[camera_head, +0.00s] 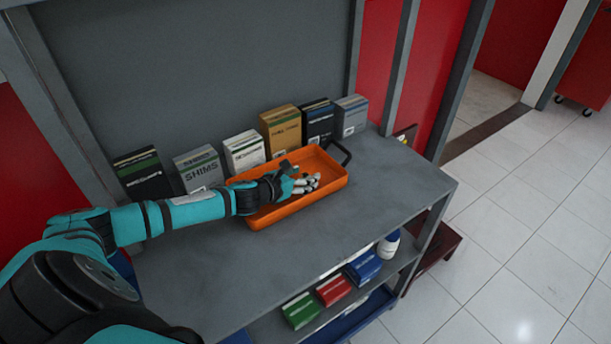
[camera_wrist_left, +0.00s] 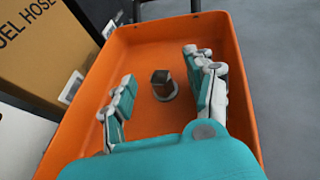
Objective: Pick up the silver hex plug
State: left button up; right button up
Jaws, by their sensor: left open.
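My left gripper (camera_wrist_left: 162,92) is open, with one finger on each side of the plug and a visible gap to both. In the head view my left gripper (camera_head: 305,182) reaches into the orange tray (camera_head: 272,217) from the left. The plug cannot be made out there, hidden by or lost beside the fingers. My right gripper is not in view.
The tray lies on a grey workbench (camera_head: 370,205). Several boxes stand behind it, including a tan one (camera_head: 281,130) close to the tray. A black handle (camera_head: 343,153) sticks out at the tray's far end. The bench front is clear.

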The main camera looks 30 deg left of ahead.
pick_arm(q)
jog(key=shift+w, duration=0.2)
jog(key=shift+s, duration=0.1)
jog(key=shift+c, duration=0.8)
grip_shut()
jog(key=shift+r, duration=0.1)
